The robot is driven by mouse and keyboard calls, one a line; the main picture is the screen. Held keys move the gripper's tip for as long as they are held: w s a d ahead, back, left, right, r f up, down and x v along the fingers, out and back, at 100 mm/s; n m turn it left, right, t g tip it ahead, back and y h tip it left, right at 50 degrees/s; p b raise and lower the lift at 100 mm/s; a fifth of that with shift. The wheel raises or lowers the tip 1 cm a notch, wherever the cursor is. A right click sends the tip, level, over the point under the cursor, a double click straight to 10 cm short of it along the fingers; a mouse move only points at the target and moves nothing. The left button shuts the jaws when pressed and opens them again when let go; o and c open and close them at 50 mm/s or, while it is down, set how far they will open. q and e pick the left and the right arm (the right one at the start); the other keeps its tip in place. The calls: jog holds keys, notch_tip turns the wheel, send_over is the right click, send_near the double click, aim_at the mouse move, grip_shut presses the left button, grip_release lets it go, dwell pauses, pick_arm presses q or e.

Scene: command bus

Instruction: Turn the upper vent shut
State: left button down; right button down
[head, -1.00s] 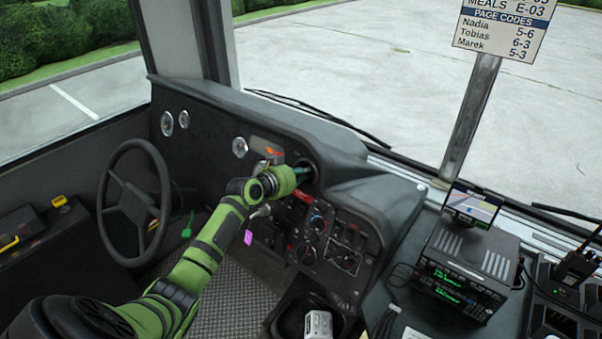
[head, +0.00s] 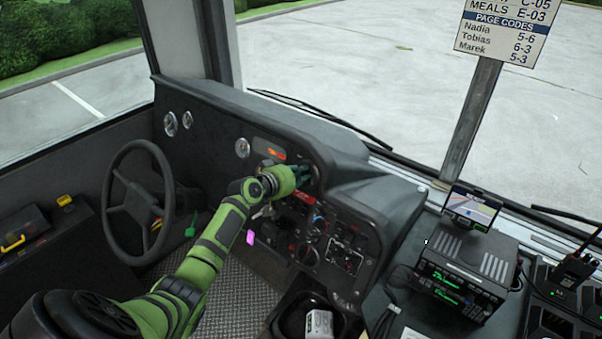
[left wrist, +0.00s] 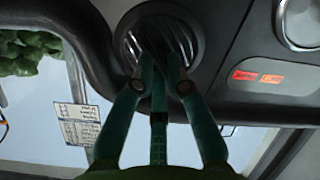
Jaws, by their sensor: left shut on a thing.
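The upper vent (left wrist: 187,40) is a round dark vent with slats, set in the black dash; it shows at the top of the left wrist view. My left gripper (left wrist: 160,62) has green fingers that reach up to the vent's face and are shut on its middle part. The exact part between the fingertips is too dark to tell. In the head view my left gripper (head: 303,174) is at the upper right of the dash panel and mostly covers the vent. My right gripper is not in view.
Below the gripper is a panel of knobs and switches (head: 345,258). A pink tag (head: 250,238) hangs near my forearm. The steering wheel (head: 108,211) stands to the left, and a radio unit (head: 455,275) with a screen to the right. Red indicator lights (left wrist: 258,77) are beside the vent.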

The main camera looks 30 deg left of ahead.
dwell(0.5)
pick_arm(q)
jog(key=c, duration=1.2)
grip_release()
jog(key=v, duration=1.2)
